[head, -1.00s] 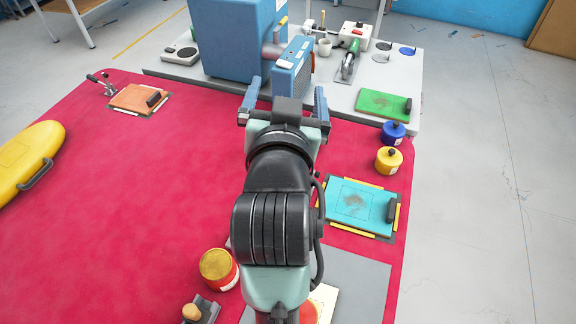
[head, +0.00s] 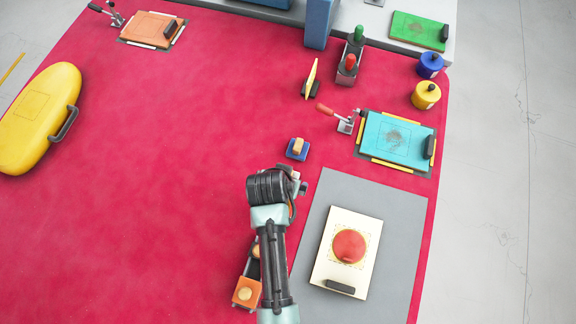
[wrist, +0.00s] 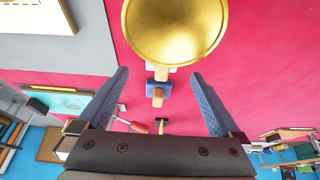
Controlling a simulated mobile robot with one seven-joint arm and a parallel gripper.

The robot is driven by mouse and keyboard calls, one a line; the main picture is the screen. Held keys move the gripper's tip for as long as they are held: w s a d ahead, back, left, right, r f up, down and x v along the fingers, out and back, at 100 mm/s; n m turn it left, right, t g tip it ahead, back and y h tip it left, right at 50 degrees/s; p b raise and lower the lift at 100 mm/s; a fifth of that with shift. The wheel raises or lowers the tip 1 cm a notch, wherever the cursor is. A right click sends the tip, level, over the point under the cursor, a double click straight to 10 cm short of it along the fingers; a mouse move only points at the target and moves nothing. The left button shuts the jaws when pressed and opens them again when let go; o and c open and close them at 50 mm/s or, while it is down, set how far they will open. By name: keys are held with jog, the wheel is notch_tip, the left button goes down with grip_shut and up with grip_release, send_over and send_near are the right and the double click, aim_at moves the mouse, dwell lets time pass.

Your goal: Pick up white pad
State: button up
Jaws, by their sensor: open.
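The white pad (head: 284,168) is a small light block with a wooden knob, just past my wrist in the head view and partly covered by it. My gripper (wrist: 158,74) is open and empty, pointing down above the red mat. In the head view my arm hides its fingers. A blue pad (head: 297,149) with a wooden knob lies just beyond the white one.
An orange pad (head: 246,292) lies left of my arm. A cream board (head: 330,237) with a red disc lies on a grey sheet (head: 392,210) to the right. A red-handled clamp (head: 345,123) stands by a turquoise board (head: 392,138).

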jog(key=shift+w+p+x, duration=0.15)
jog(key=shift+w+x, duration=0.05)
jog(key=shift+x, duration=0.85)
jog(key=shift+w+p+x, duration=0.15)
jog(key=shift+w+x, duration=0.05)
jog(key=shift+x, duration=0.85)
jog(key=shift+w+f, duration=0.3)
jog(key=shift+f, duration=0.25)
jog(key=c, duration=1.4)
jog(key=shift+r, duration=0.15)
notch_tip(320, 180, up, 10)
jog(key=shift+f, duration=0.1)
